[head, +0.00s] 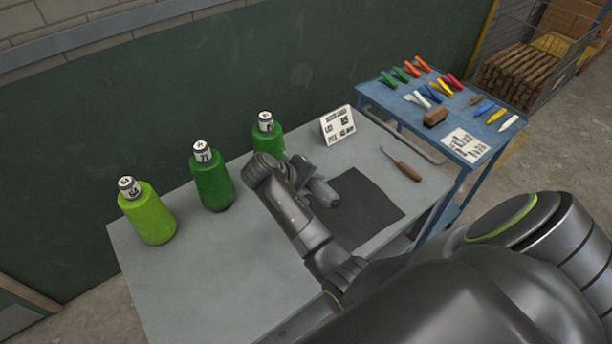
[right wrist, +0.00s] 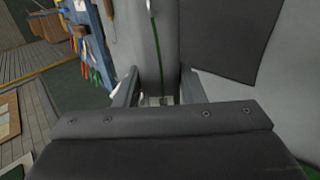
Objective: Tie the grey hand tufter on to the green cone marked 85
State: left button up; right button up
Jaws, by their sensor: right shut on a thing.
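Three green cones stand upright in a row on the grey table in the head view: a light green one (head: 147,220), a darker one that seems marked 71 (head: 211,182), and another (head: 267,140) partly hidden behind my right wrist. I cannot read 85 on any of them. My right gripper (head: 306,178) points down over the dark mat, shut on what looks like the grey hand tufter (head: 325,193). In the right wrist view, the fingers (right wrist: 160,78) close around a grey body with a thin green line along it. My left gripper is not in view.
A dark mat (head: 372,207) lies on the grey table (head: 200,280). A blue trolley (head: 400,118) with several coloured tools stands at the right. The table's front left is clear.

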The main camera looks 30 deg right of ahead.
aim_at(319, 192)
jog(key=shift+s+d, duration=0.15)
jog(key=shift+s, duration=1.7)
